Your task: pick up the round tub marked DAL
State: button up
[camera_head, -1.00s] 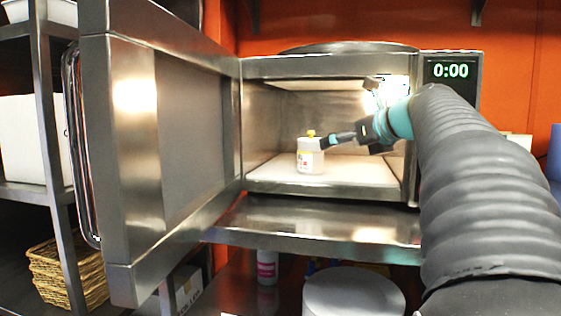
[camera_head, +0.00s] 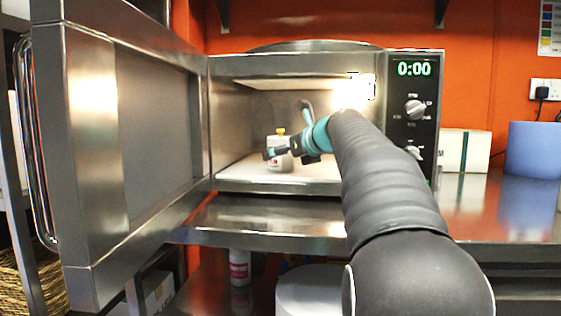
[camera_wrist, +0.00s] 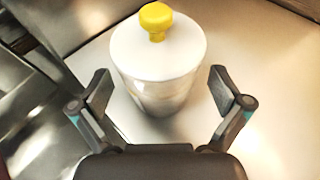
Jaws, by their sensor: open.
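A round white tub (camera_head: 279,153) with a yellow knob on its lid stands upright on the floor of the open microwave. In the wrist view the tub (camera_wrist: 160,65) is just ahead of my gripper, roughly centred between the fingers. Its label cannot be read in either view. My gripper (camera_wrist: 160,88) is open, with one finger on each side of the tub's near part and gaps between them. In the head view my gripper (camera_head: 287,147) is inside the microwave and partly covers the tub.
The microwave (camera_head: 215,120) stands on a steel counter (camera_head: 265,212), its door (camera_head: 125,130) swung open to the left. The cavity walls and ceiling surround my gripper. A white box (camera_head: 462,150) and a blue cylinder (camera_head: 533,150) stand to the right.

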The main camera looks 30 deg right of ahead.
jog(key=shift+w+a+f, duration=0.2)
jog(key=shift+w, duration=0.45)
jog(key=shift+r, duration=0.1)
jog(key=c, duration=1.6)
